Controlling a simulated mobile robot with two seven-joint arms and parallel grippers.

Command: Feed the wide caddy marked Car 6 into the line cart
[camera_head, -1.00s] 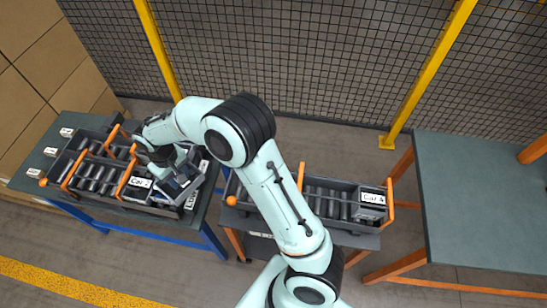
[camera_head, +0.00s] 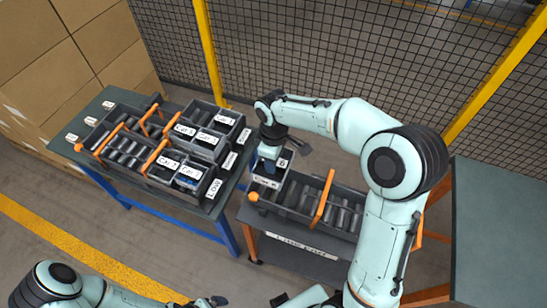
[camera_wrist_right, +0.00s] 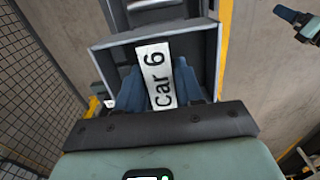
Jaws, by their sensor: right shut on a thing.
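The Car 6 caddy (camera_head: 266,179) is a dark open box with a white label, at the left end of the line cart (camera_head: 300,244). Its label (camera_wrist_right: 158,76) reads clearly in the right wrist view. My right gripper (camera_head: 269,155) is shut on it from above, blue fingers on either side of the label. The caddy sits at or just over the cart's channel; whether it rests on the floor of the channel is unclear. My left gripper (camera_head: 210,301) is at the bottom edge, away from the cart; its fingers are too small to judge.
A table (camera_head: 110,97) at left carries dark racks with several labelled caddies (camera_head: 207,139). The line cart has rollers and orange hoops (camera_head: 322,200); my right arm hides its right end. A green-topped table (camera_head: 500,220) stands at right. A mesh fence (camera_head: 320,50) runs behind.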

